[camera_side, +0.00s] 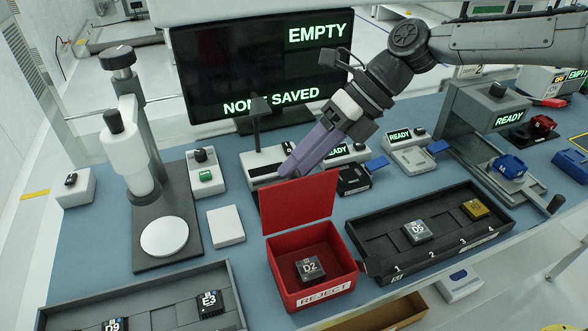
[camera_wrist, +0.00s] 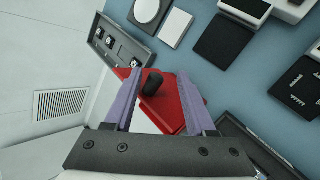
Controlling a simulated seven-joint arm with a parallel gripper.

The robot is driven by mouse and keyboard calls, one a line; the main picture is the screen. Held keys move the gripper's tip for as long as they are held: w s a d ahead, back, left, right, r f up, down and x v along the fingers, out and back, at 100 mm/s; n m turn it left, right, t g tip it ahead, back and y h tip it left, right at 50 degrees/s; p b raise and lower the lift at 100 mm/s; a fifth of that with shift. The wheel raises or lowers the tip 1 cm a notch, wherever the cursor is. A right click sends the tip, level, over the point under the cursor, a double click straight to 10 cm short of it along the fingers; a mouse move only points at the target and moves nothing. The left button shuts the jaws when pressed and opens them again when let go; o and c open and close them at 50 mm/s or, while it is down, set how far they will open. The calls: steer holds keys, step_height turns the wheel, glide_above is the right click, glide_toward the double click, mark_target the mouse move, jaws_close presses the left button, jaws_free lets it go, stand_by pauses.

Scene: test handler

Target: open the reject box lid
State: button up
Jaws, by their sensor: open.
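The red reject box (camera_side: 325,298) stands at the front centre in the side view. Its red lid (camera_side: 300,205) stands nearly upright at the back edge, so the box is open. A dark chip marked D2 (camera_side: 311,268) lies inside. My gripper (camera_side: 288,172) has purple fingers and is behind the lid's upper edge, its tips partly hidden. In the wrist view my gripper (camera_wrist: 158,76) is open, with a black knob (camera_wrist: 152,82) on the red lid (camera_wrist: 168,108) between the spread fingers. I cannot tell whether either finger touches the knob.
A black tray (camera_side: 370,222) with numbered slots, holding a D5 chip (camera_side: 417,231) and a yellow chip (camera_side: 475,209), is right of the box. Another tray (camera_side: 160,290) is at front left. A press (camera_side: 140,170) stands at left, and a monitor (camera_side: 255,70) behind.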

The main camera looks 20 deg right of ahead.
steer(key=w+v, duration=0.1)
steer(key=v, duration=1)
steer(key=shift+s, duration=0.45)
steer(key=shift+d, duration=0.1)
steer(key=s+d+r+n+t+h, duration=0.35)
steer(key=s+d+n, duration=0.25)
steer(key=s+d, duration=0.7)
steer(key=s+d+f+n+h, duration=0.2)
steer(key=s+d+f+n, duration=0.3)
steer(key=n, duration=0.7)
steer(key=s+d+f+n+t+h, duration=0.1)
steer(key=s+d+f+n, duration=0.4)
steer(key=n, duration=0.8)
step_height(320, 180, down, 3)
steer(key=d+h, duration=0.1)
steer(key=d, duration=0.1)
steer(key=shift+s+d+h, duration=0.35)
steer(key=shift+d, duration=0.05)
